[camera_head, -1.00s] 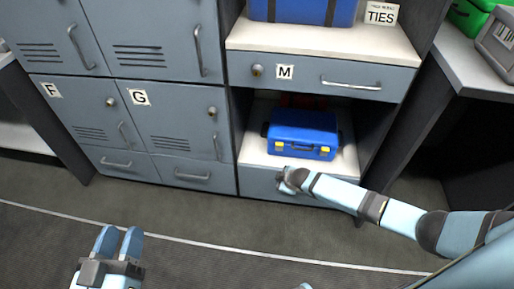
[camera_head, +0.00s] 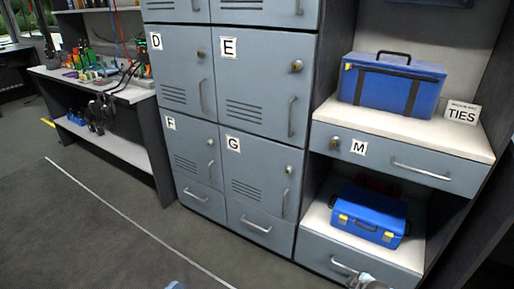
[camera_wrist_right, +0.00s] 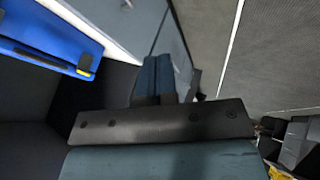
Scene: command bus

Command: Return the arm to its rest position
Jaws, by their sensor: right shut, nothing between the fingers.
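My right gripper (camera_head: 368,282) is at the bottom edge of the head view, in front of the drawer under the blue toolbox; most of its arm is out of frame. In the right wrist view its two blue fingers (camera_wrist_right: 155,80) are together with nothing between them. That view looks past the fingers along the grey furniture and floor. A small blue tip (camera_head: 175,285) at the bottom edge of the head view looks like part of my left gripper; its jaws are hidden below the frame.
The blue toolbox (camera_head: 369,215) stands on the lower shelf, and a larger blue case (camera_head: 391,84) stands above drawer M (camera_head: 410,162). The lower drawer (camera_head: 318,252) looks shut. Grey lockers (camera_head: 262,130) stand left of it. The floor (camera_head: 85,235) in front is clear.

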